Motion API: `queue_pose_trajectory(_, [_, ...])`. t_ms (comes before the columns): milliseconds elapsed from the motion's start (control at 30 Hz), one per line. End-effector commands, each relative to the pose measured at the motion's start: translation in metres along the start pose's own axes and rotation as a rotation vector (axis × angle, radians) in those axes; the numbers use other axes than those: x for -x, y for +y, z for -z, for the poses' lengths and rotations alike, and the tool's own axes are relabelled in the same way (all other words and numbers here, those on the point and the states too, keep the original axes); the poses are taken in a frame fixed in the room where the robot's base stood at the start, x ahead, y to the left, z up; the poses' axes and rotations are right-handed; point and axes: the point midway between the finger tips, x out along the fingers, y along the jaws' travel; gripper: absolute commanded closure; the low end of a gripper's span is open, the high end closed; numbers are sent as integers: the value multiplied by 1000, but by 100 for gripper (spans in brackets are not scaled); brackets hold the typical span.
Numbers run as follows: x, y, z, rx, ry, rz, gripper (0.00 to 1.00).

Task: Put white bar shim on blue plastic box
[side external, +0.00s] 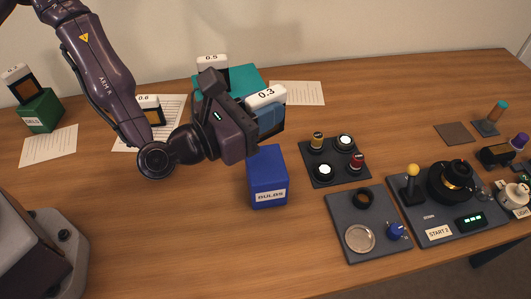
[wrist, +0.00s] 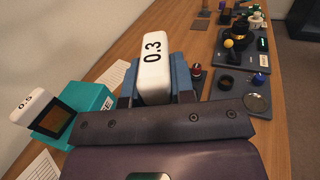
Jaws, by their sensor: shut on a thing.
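The white bar shim marked 0.3 (side external: 266,97) is held between the blue-grey fingers of my gripper (side external: 270,119). The wrist view shows the shim (wrist: 154,66) pinched between both fingers of the gripper (wrist: 157,85). The blue plastic box (side external: 267,180), labelled BULBS, stands on the table below and close to my gripper in the side external view. The shim is in the air above the box's level, toward the back, and not touching it. The blue box cannot be made out in the wrist view, where the gripper body covers much of the table.
A teal box (side external: 243,78) with a 0.5 block (side external: 211,64) stands behind my gripper. A 0.6 block (side external: 149,113) is behind my arm; a green box (side external: 40,110) is far left. Trays of parts (side external: 335,168) lie to the right.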

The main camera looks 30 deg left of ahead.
Motion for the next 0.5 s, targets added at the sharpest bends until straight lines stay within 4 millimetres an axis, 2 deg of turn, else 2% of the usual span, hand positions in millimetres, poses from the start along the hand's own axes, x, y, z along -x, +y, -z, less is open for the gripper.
queue_pose_trajectory(33, [1, -1, 13, 0, 7, 1, 100])
queue_pose_trajectory(100, [1, -1, 22, 1, 4, 2, 100])
queue_pose_trajectory(267, [1, -1, 34, 0, 3, 2, 100])
queue_pose_trajectory(500, [1, -2, 67, -1, 4, 3, 100])
